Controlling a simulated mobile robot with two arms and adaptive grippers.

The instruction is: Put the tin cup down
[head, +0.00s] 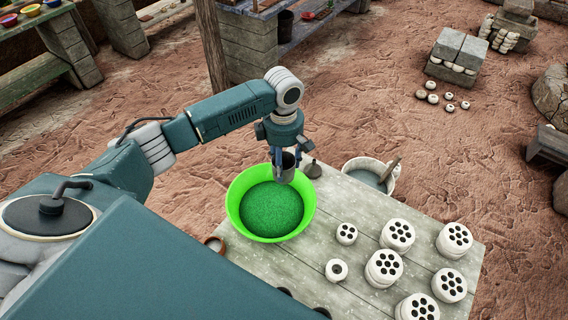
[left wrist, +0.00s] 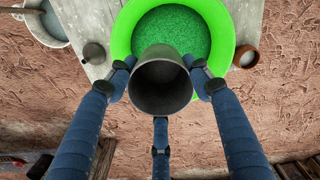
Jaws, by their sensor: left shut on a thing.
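The tin cup (head: 288,166) is dark grey and hangs between the fingers of my left gripper (head: 284,168), at the far edge of a bright green basin (head: 235,212) filled with green grains. In the left wrist view the cup (left wrist: 161,88) shows its open mouth, dark inside. The fingers of my left gripper (left wrist: 160,68) are shut on its sides. The cup overlaps the rim of the basin (left wrist: 121,38) in that view. I cannot tell how high it is above the table. My right gripper is not in view.
The grey plank table (head: 355,205) holds several white perforated briquettes (head: 398,235) at the right. A small dark knobbed object (head: 312,169) stands right beside the cup. A brown cup (head: 215,244) is left of the basin. A bucket (head: 370,175) stands beyond the table. Bare planks lie right of the basin.

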